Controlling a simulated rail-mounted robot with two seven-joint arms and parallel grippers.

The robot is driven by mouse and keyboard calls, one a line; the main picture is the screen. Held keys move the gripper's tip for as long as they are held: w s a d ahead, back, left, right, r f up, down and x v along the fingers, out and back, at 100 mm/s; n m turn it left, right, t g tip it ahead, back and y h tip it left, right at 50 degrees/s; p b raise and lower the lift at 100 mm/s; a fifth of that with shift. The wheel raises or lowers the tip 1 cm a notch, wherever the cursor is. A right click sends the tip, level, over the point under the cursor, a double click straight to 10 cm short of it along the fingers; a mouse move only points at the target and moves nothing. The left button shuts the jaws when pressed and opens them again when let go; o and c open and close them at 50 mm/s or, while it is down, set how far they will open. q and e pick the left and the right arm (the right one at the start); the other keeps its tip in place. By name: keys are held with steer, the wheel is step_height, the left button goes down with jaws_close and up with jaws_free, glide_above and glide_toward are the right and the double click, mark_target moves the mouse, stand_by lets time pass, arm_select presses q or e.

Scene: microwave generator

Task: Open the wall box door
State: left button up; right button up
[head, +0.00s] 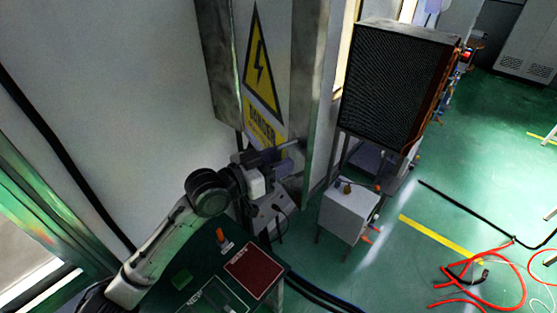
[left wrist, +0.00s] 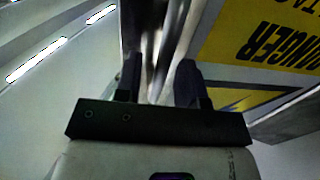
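The wall box shows in the head view as a tall pale panel between grey metal uprights (head: 307,70), with a yellow danger sign (head: 262,70) on its face. My left gripper (head: 288,150) is at the lower part of this panel, by the sign's bottom edge. In the left wrist view, the two dark fingers (left wrist: 159,80) of my left gripper are apart. A shiny metal strip (left wrist: 157,40) shows between and beyond them; I cannot tell whether they touch it. The sign (left wrist: 265,45) is to their right. No handle is clearly visible. My right gripper is not in view.
A table with a dark red panel (head: 255,270) and an orange-topped item (head: 221,237) stands below my left arm. A large black grille unit (head: 393,90) and a white box (head: 347,212) stand to the right. Red hoses (head: 480,290) lie on the green floor.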

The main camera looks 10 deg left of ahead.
arm_select(q)
steer(key=b+v, duration=0.4)
steer(key=v, duration=1)
steer(key=shift+d+f, duration=0.1)
stand_by(0.3)
